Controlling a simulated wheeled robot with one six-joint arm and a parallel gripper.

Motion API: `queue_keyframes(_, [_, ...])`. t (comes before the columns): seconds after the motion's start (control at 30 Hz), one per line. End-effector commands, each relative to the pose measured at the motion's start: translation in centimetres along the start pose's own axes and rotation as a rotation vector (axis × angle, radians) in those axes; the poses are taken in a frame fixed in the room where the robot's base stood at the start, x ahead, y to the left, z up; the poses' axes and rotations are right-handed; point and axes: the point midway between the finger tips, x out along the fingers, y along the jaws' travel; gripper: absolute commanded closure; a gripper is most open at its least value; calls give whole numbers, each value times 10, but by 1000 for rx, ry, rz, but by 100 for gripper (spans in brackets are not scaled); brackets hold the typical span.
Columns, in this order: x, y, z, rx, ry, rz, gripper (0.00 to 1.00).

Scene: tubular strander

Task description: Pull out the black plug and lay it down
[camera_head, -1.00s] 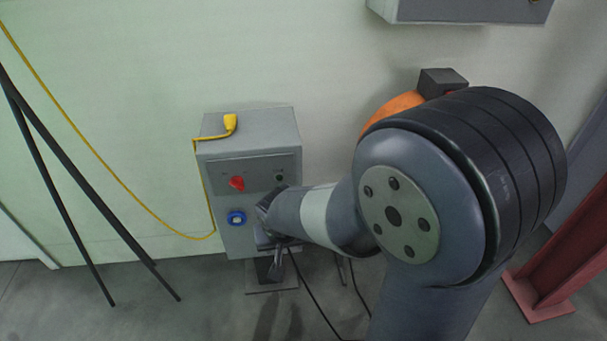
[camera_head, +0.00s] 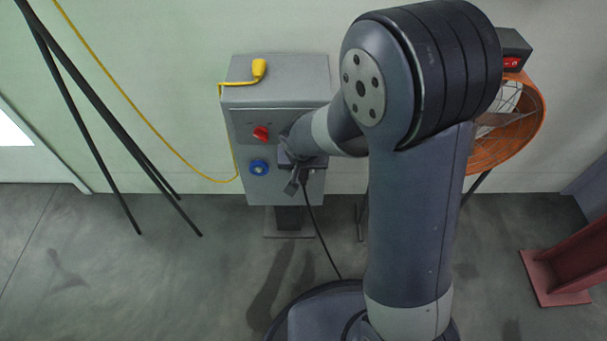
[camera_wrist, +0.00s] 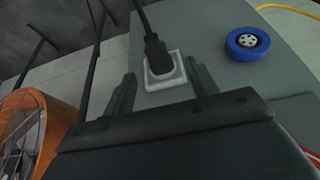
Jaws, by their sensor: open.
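The black plug (camera_wrist: 157,55) sits in a pale square socket (camera_wrist: 180,80) on the front of the grey box, with its black cable (camera_wrist: 142,17) running away from it. In the wrist view my gripper (camera_wrist: 162,85) is open, with one finger on either side of the plug and socket.
A blue round socket (camera_head: 259,168) and a red switch (camera_head: 261,134) are left of my gripper. A yellow plug (camera_head: 259,69) with a yellow cable lies on the box top. An orange fan (camera_head: 520,125) stands at right, black poles (camera_head: 90,105) lean at left.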

Motion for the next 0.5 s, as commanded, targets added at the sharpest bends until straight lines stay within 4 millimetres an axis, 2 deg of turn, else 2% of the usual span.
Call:
queue_keyframes(0.03, [13,1,4,0,-3,1,45])
queue_keyframes(0.2, [35,1,4,0,-1,0,45])
queue_keyframes(0.43, [36,1,3,1,0,0,45])
queue_keyframes(0.5, [36,1,3,1,0,0,49])
